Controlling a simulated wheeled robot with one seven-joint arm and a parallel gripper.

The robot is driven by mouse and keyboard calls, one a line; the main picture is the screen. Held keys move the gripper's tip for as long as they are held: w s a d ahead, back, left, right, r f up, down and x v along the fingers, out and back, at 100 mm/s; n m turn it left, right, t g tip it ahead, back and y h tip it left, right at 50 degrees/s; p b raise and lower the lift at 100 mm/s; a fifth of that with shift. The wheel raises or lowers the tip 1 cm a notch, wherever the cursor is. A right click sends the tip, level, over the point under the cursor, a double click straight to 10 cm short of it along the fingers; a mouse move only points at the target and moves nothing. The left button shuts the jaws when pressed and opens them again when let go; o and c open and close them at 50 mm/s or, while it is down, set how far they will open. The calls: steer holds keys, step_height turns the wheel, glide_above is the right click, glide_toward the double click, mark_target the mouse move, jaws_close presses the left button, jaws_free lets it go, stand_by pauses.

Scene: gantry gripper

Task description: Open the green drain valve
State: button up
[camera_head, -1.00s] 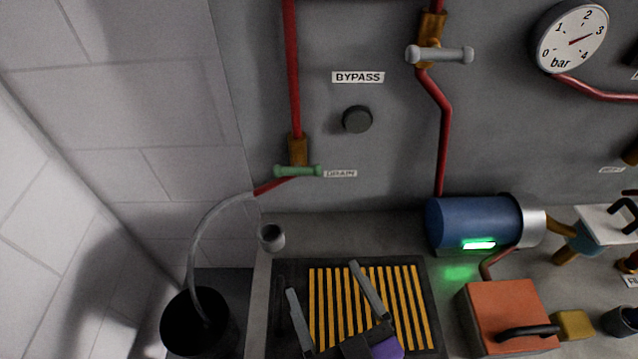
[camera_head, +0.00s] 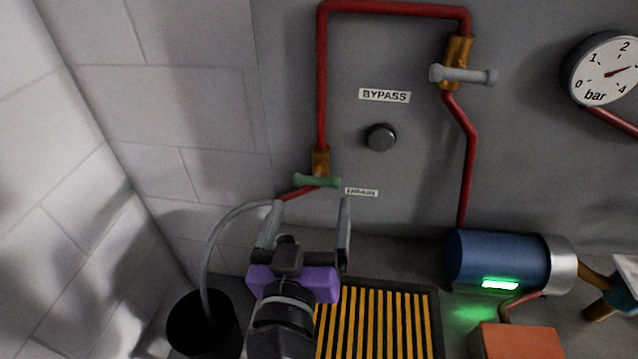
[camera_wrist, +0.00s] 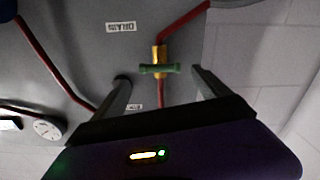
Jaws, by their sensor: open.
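The green drain valve handle (camera_head: 317,181) lies crosswise, roughly level, on a brass valve body (camera_head: 320,160) at the lower end of a red pipe on the grey wall. A drain label (camera_head: 361,192) is to its right. My gripper (camera_head: 309,205) is open and empty, below and in front of the handle in the head view, its fingers pointing towards the wall. In the wrist view the green handle (camera_wrist: 159,70) shows upside down between the two fingers (camera_wrist: 159,85), beyond their tips. No contact is visible.
A grey hose (camera_head: 213,243) runs from the valve down into a black bucket (camera_head: 203,322). A grey-handled bypass valve (camera_head: 463,75) and a round knob (camera_head: 381,137) are to the right. A yellow-striped grate (camera_head: 385,325) and blue motor (camera_head: 500,258) are below. The left wall is close.

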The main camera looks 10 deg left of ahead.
mark_target(316, 184)
steer(key=w+p, duration=0.1)
steer(key=w, duration=0.6)
steer(key=shift+w+d+p, duration=0.15)
steer(key=shift+p, duration=0.15)
steer(key=c, duration=1.1)
steer(key=shift+o, duration=0.2)
